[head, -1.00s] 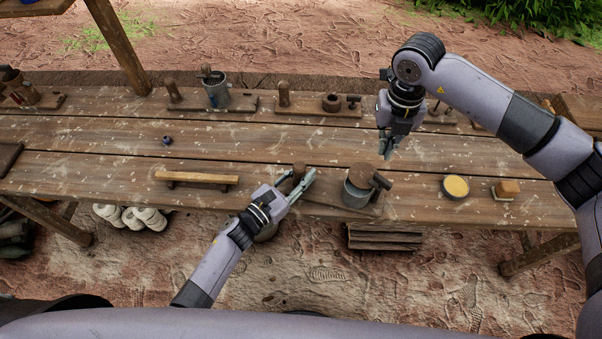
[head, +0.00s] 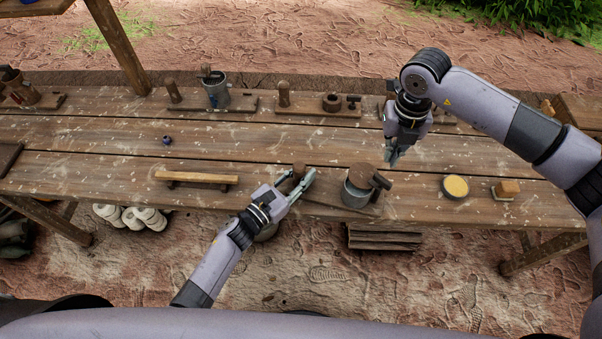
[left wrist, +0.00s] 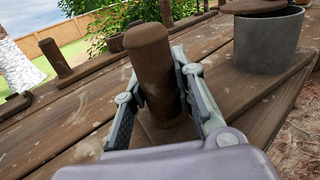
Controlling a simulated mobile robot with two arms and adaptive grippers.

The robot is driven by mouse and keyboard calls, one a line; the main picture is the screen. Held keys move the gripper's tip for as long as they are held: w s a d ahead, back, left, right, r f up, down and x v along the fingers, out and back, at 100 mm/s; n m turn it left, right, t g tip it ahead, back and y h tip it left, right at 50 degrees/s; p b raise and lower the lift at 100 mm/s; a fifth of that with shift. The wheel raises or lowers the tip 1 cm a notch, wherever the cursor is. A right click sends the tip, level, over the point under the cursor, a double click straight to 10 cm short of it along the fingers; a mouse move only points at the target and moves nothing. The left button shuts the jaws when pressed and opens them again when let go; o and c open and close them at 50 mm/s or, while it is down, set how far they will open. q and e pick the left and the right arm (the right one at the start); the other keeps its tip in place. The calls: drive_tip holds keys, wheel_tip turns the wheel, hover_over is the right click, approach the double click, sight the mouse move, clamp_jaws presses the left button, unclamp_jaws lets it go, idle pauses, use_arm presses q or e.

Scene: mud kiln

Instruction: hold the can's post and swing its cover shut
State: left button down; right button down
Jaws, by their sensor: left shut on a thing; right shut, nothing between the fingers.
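The grey metal can (head: 354,195) stands on a wooden board near the table's front edge. Its round brown cover (head: 364,176) lies over the can's top, with a dark handle-like piece at its right. The cover (left wrist: 252,6) also shows above the can's rim (left wrist: 268,40) in the left wrist view; its top is cut off, so I cannot tell whether it is flush. My left gripper (head: 299,180) is shut on the brown wooden post (left wrist: 155,75) left of the can, one finger on each side. My right gripper (head: 393,158) is shut and empty, behind and right of the can.
A yellow-filled round tin (head: 455,187) and a wooden block (head: 508,188) are right of the can. A wooden bar (head: 197,178) lies to the left. Other post boards and a metal cup (head: 217,93) line the back. The table's middle is mostly clear.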

drive_tip(key=shift+f, duration=1.55)
drive_tip(key=shift+s+a, duration=0.15)
drive_tip(key=shift+s, duration=0.45)
drive_tip(key=shift+a, duration=0.45)
drive_tip(key=shift+a, duration=0.3)
idle(0.4)
drive_tip(key=shift+a, duration=0.1)
drive_tip(key=shift+w+a, duration=0.1)
drive_tip(key=shift+w, duration=0.3)
drive_tip(key=shift+r, duration=3.05)
